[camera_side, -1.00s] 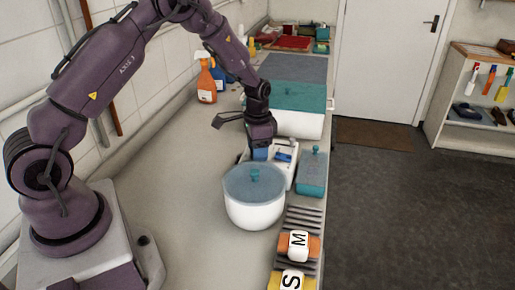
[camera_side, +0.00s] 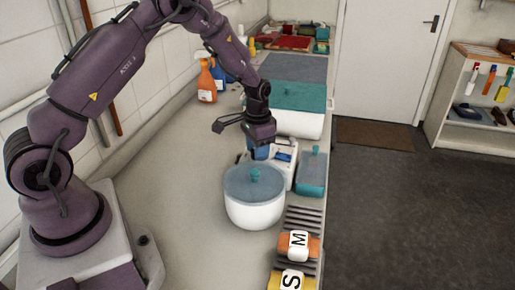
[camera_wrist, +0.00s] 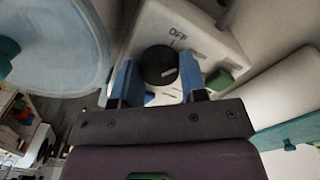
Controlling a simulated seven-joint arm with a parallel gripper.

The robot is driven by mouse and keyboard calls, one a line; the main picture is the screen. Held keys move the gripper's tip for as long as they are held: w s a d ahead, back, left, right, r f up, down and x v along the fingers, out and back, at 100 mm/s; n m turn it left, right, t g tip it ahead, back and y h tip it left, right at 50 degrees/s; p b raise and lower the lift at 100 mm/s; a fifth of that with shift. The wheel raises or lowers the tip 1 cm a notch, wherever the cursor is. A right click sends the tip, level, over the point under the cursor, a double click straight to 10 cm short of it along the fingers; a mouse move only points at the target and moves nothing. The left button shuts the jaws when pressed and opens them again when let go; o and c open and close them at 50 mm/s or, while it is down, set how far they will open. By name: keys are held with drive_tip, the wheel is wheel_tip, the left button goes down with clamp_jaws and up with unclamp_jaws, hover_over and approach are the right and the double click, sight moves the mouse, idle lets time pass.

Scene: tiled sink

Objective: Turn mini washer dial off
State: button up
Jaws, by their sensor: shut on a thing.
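The mini washer is a white box, seen close in the wrist view (camera_wrist: 212,42), with a round black dial (camera_wrist: 158,64) on its face. A printed OFF label (camera_wrist: 178,38) with a short line sits above and right of the dial. A pale mark on the dial lies at its lower right, not toward OFF. My gripper (camera_wrist: 158,76) is shut on the dial, one blue finger at each side. In the side view my gripper (camera_side: 262,152) points down over the washer (camera_side: 286,157) and hides the dial.
A white pot (camera_side: 253,212) with a translucent blue lid stands close in front of the washer. A teal-lidded container (camera_side: 312,175) is to its right. A large white box with a teal lid (camera_side: 300,98) stands behind.

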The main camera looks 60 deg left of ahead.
drive_tip(key=n, duration=0.5)
drive_tip(key=shift+r+n, duration=0.1)
drive_tip(key=shift+n, duration=0.3)
idle(0.4)
drive_tip(key=o, duration=0.6)
drive_tip(key=shift+o, duration=0.2)
wheel_tip(320, 180, up, 13)
